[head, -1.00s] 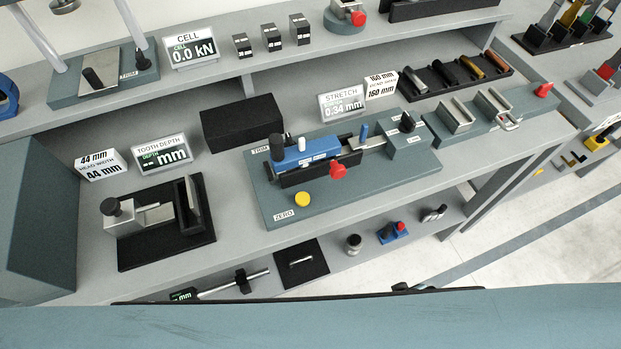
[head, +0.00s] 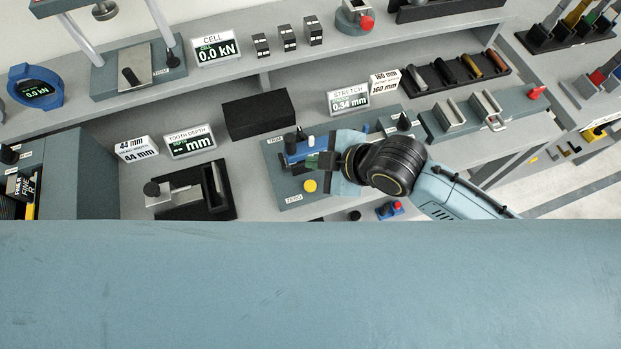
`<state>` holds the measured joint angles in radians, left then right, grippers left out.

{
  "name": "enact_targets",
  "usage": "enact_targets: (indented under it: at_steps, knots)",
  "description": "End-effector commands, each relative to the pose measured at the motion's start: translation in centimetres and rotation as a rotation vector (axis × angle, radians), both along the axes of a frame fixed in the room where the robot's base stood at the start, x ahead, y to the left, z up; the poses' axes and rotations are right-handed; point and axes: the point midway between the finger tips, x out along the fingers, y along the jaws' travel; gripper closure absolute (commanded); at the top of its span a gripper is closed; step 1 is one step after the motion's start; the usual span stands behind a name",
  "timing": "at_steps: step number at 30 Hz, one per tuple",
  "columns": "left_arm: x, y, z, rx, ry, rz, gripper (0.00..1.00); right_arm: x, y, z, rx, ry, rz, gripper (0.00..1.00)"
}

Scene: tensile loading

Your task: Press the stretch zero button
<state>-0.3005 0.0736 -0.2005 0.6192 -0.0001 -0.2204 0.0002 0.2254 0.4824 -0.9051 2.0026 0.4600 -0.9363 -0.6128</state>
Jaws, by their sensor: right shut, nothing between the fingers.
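The yellow round zero button (head: 310,186) sits at the front left of the teal stretch base plate (head: 290,201), above a ZERO label. The stretch display (head: 348,98) behind it reads 0.34 mm. My right gripper (head: 318,161) is shut and empty. It reaches in from the right over the plate, just above and slightly right of the button in the picture. I cannot tell its height over the plate. My left gripper is not in view.
A black block (head: 258,115) stands behind the plate. The tooth depth display (head: 190,142) and a black-based gauge (head: 215,205) are to the left. A teal fixture with metal clamps (head: 470,121) is to the right. Bench surface is free left of the plate.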

Motion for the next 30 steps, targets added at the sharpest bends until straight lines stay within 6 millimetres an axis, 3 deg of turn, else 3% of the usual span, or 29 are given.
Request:
enact_targets:
  at_steps: [6, 20, 30]
  knots:
    - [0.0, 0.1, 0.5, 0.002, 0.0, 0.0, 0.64, 0.5, 0.2, 0.1, -0.053, -0.083, 0.157, 1.0]
    - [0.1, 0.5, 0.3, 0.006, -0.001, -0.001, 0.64, 0.5, 0.2, -0.1, -0.055, -0.089, 0.171, 1.0]
    - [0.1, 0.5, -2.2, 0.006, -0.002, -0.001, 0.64, 0.5, 0.2, -2.3, -0.055, -0.09, 0.17, 1.0]
